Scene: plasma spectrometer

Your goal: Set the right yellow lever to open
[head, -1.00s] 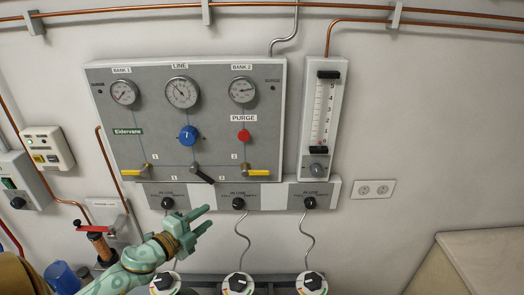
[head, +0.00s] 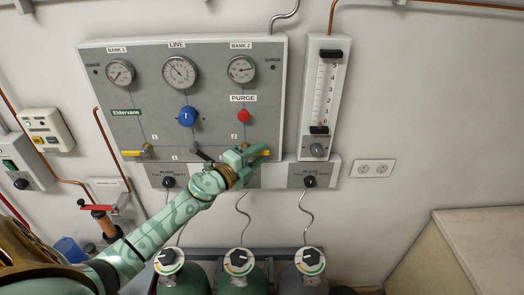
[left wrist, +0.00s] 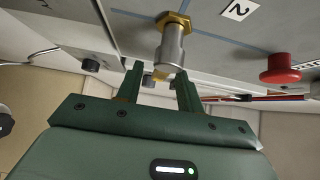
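The right yellow lever (head: 262,153) is at the lower right of the grey gas panel, below the red PURGE knob, and points right. My left gripper (head: 250,152) is at this lever and partly hides it and its valve. In the left wrist view, the metal valve stem (left wrist: 171,45) with its brass nut stands above my left gripper (left wrist: 160,76). The fingers are apart, on either side of the stem's end, with a small yellow part between them. I cannot tell whether they touch it. My right gripper is not in view.
A left yellow lever (head: 134,153) and a black lever (head: 202,155) sit along the panel's lower edge. The red knob (left wrist: 281,69) is close to the right in the wrist view. Regulator boxes with black knobs (head: 309,181) are below, and gas cylinders (head: 240,280) stand lower.

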